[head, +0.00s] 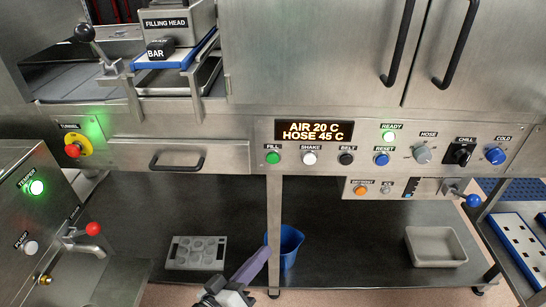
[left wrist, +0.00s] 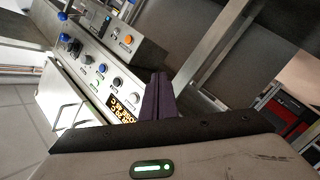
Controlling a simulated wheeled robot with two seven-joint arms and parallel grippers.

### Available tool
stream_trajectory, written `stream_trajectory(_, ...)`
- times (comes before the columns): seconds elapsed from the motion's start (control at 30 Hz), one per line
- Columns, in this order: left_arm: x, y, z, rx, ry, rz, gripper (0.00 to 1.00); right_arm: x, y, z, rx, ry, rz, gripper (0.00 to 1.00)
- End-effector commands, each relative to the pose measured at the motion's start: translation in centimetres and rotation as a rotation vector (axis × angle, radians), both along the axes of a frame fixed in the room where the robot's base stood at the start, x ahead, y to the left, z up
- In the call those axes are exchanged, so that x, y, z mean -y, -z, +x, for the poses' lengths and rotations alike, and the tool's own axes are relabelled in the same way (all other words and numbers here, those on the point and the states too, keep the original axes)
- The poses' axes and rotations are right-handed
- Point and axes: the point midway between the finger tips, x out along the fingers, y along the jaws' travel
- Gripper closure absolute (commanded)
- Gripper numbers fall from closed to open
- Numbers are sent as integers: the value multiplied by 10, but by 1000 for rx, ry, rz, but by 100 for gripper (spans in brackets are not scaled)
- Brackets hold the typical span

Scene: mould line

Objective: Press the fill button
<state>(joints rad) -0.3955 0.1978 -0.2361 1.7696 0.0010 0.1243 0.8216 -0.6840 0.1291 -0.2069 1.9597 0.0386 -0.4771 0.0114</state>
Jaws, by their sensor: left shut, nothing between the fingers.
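The green fill button (head: 272,157) sits under the label FILL at the left end of the control panel (head: 225,162) in the head view. My left gripper (head: 264,256) is below the panel, its purple fingers shut and empty, tips pointing up and right. It is apart from the button in the picture. In the left wrist view the shut purple fingers (left wrist: 157,98) stand beside the tilted button row. The green button is not visible there; the fingers may hide it. My right gripper is in neither view.
The white shake button (head: 309,158), black belt button (head: 346,158) and blue reset button (head: 381,159) share the row. The display (head: 314,131) reads AIR 20 C, HOSE 45 C. A blue bucket (head: 291,243) stands behind my gripper.

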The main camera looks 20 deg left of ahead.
Motion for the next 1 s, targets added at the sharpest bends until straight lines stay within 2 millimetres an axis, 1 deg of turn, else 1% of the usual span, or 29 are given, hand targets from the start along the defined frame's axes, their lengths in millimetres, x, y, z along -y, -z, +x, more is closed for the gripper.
stream_trajectory(0.03, 0, -29, 18, 77, 10, -119, 100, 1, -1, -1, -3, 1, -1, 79)
stream_trajectory(0.1, 0, -62, 33, 163, 44, -288, 100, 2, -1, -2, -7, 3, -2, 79)
stream_trajectory(0.2, 0, -100, 44, 252, 111, -476, 100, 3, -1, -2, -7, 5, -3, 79)
stream_trajectory(0.3, 0, -124, 48, 299, 171, -595, 100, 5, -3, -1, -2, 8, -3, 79)
stream_trajectory(0.43, 0, -135, 48, 319, 208, -659, 100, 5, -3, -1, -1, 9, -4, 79)
stream_trajectory(0.77, 0, -135, 49, 321, 210, -665, 100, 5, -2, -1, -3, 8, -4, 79)
stream_trajectory(0.87, -2, -135, 53, 321, 210, -664, 100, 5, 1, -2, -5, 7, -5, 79)
stream_trajectory(1.0, -6, -134, 67, 324, 211, -663, 100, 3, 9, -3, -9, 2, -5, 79)
